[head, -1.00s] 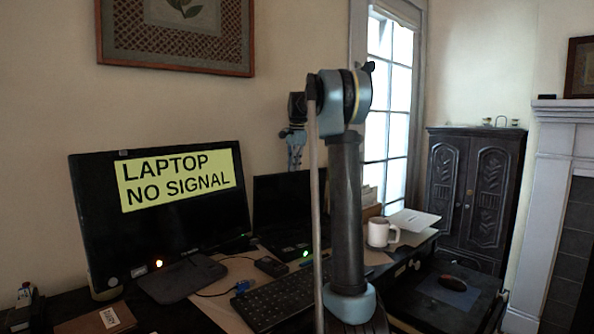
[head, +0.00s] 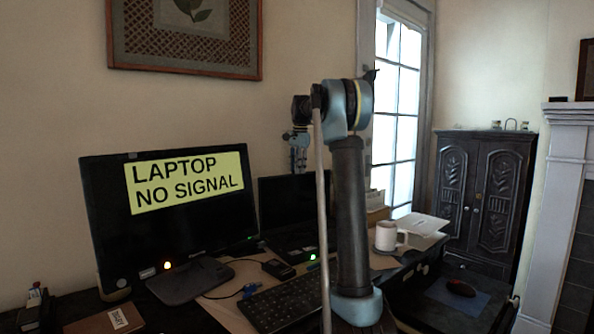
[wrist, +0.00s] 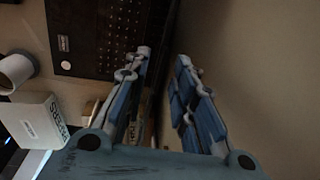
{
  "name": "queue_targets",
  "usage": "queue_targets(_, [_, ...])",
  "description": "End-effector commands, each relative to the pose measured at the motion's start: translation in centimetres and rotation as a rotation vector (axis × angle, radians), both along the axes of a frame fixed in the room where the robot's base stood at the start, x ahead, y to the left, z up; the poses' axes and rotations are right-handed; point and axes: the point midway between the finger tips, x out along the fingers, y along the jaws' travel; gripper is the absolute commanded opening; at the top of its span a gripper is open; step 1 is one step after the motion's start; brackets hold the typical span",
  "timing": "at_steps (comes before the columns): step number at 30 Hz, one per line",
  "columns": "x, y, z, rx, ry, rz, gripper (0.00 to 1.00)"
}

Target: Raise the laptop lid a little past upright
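The black laptop stands on the desk behind my arm, its dark lid (head: 284,203) raised and roughly upright; my arm hides its right part. In the wrist view the laptop's keyboard base (wrist: 98,32) is at the upper left. My gripper (head: 298,170) points down at the lid's top edge, in front of the wall. In the wrist view my gripper (wrist: 163,62) is open, its two blue-padded fingers apart. A dark strip lies between them, perhaps the lid seen edge-on; I cannot tell whether a finger touches it.
A monitor (head: 108,225) reading "LAPTOP NO SIGNAL" stands to the left. A keyboard (head: 285,304) lies in front of the laptop. A white mug (head: 386,236) and a box (head: 377,214) are to the right; a box with lettering (wrist: 30,121) shows in the wrist view. The wall is close behind.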

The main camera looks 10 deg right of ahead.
Motion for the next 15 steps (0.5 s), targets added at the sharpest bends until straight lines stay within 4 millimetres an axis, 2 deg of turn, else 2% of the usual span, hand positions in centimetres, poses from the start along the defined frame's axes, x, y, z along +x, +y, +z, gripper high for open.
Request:
queue_targets(7, [-0.1, -0.1, 1.3, 0.000, 0.000, 0.000, 0.24])
queue_targets(15, [-0.6, -0.3, 6.0, 0.000, 0.001, 0.000, 0.24])
